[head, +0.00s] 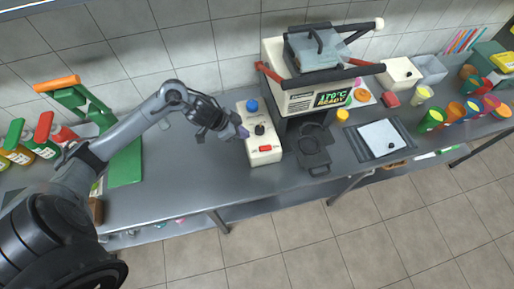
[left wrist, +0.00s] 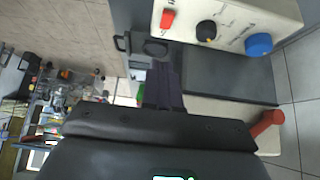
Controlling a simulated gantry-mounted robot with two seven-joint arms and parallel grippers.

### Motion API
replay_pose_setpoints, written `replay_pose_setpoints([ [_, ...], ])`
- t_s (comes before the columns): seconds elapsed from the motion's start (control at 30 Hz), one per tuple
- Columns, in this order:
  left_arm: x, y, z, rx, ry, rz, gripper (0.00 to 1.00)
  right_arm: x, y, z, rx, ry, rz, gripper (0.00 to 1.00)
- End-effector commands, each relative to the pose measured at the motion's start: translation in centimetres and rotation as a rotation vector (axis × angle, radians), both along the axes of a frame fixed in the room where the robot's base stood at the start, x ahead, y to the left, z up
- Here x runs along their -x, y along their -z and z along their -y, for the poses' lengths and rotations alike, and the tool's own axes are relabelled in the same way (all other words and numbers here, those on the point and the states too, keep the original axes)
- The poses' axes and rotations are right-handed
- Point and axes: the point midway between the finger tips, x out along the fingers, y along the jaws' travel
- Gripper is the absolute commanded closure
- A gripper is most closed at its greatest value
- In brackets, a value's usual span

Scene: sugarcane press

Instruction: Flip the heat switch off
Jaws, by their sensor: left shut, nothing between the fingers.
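The cream control box (head: 264,159) stands on the grey counter, with a blue button (head: 252,105), a black knob (head: 259,130) and a red switch (head: 265,148) along its top. In the left wrist view the red switch (left wrist: 167,19), black knob (left wrist: 206,30) and blue button (left wrist: 259,44) show near the top. My left gripper (head: 241,132) is shut and empty, at the left side of the box near the knob; I cannot tell whether it touches. Its fingers show in the wrist view (left wrist: 163,90). My right gripper is not in view.
A press machine (head: 300,101) with a display reading 170°C READY stands right of the box. A black pan-like tray (head: 313,158) is before it. A green board (head: 125,165) and bottles (head: 44,146) are at left. Coloured cups (head: 455,112) stand at right. Counter left of the box is clear.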

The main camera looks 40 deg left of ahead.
Motion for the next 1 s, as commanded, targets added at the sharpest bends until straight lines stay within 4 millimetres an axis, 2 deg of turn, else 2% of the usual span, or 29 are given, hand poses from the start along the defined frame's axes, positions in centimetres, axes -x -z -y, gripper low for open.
replay_pose_setpoints([
  [0.27, -0.1, 0.2, 0.1, 0.001, 0.000, -0.001, 1.00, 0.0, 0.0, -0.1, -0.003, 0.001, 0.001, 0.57],
  [0.43, -0.6, 1.1, 0.5, 0.003, -0.002, 0.000, 1.00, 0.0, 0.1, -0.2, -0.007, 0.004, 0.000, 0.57],
  [0.93, -4.8, 8.2, 3.3, 0.003, -0.001, -0.001, 1.00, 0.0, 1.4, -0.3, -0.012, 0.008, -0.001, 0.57],
  [1.0, -4.6, 9.3, 3.2, 0.001, -0.001, -0.004, 1.00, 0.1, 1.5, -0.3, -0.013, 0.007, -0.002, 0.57],
])
